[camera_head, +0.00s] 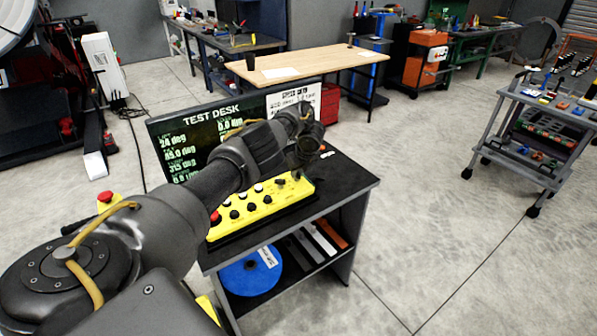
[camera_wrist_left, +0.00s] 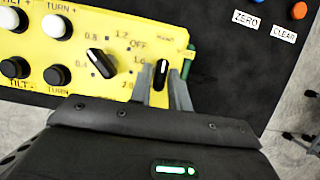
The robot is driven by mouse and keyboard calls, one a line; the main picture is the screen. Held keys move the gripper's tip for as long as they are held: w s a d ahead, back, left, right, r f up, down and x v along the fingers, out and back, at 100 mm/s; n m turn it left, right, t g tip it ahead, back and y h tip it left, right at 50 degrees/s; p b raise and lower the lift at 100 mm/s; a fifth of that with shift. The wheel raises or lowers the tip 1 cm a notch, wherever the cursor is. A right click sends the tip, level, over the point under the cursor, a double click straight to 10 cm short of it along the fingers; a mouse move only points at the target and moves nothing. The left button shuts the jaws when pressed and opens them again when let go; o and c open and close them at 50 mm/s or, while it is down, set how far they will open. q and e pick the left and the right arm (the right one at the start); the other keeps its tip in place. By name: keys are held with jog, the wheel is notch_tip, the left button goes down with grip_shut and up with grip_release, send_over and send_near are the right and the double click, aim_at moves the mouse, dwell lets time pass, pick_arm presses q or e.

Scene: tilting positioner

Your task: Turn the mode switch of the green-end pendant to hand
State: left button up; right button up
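The yellow pendant (camera_head: 262,210) lies on the dark desk, with knobs and buttons along its top. In the left wrist view its green end (camera_wrist_left: 190,62) shows at the right. The mode switch (camera_wrist_left: 161,74) is a black knob near that end, its white mark towards the picture's top; the lettering beside it is too small to read surely. My left gripper (camera_wrist_left: 162,82) is over it, one finger on each side. The fingers look slightly apart from the knob, but contact is hard to judge. In the head view my left gripper (camera_head: 303,165) hides that end. My right gripper is out of view.
A second black knob (camera_wrist_left: 101,63) with a numbered scale sits left of the switch, then several buttons. ZERO and CLEAR buttons (camera_wrist_left: 298,10) are on the desk at the right. The test desk screen (camera_head: 190,140) stands behind the pendant. A red stop button (camera_head: 216,217) is at the pendant's near end.

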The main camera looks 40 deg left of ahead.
pick_arm(q)
jog(key=shift+o, duration=1.4)
jog(key=shift+d+r, duration=0.15)
jog(key=shift+r, duration=0.25)
jog(key=p+v, duration=0.7)
jog(key=v, duration=0.3)
jog(key=shift+s+f, duration=0.1)
